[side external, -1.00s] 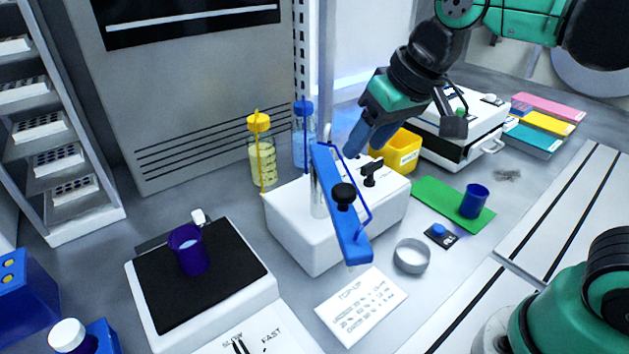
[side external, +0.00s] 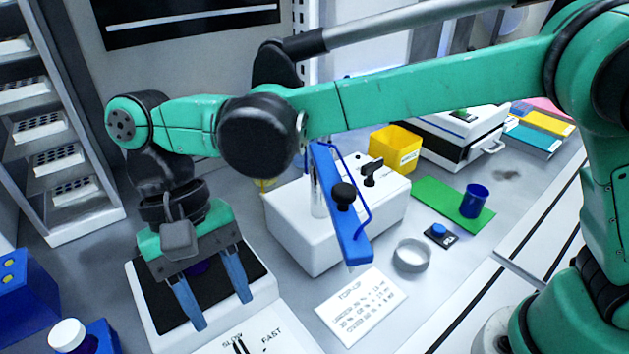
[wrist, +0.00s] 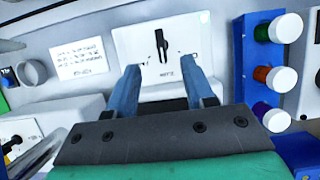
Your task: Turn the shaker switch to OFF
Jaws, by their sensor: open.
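The shaker is a white box with a black top plate (side external: 260,285), at the lower left of the side view. Its white front panel (side external: 275,340) bears SLOW and FAST. The black shaker switch (wrist: 162,45) stands on that panel in the wrist view, its handle lying along the picture's vertical. In the side view it is partly cut off by the bottom edge (side external: 239,346). I cannot read which label it points at. My gripper (side external: 221,311) is open and empty above the shaker's front part. In the wrist view its blue fingers (wrist: 161,75) point towards the switch, apart from it.
A purple cup (side external: 200,268) on the shaker plate is mostly hidden behind my gripper. A blue rack (wrist: 248,65) with several white-capped bottles stands beside the panel. A white unit with a blue bar (side external: 340,205) and a TOP-UP card (side external: 361,305) are to the right.

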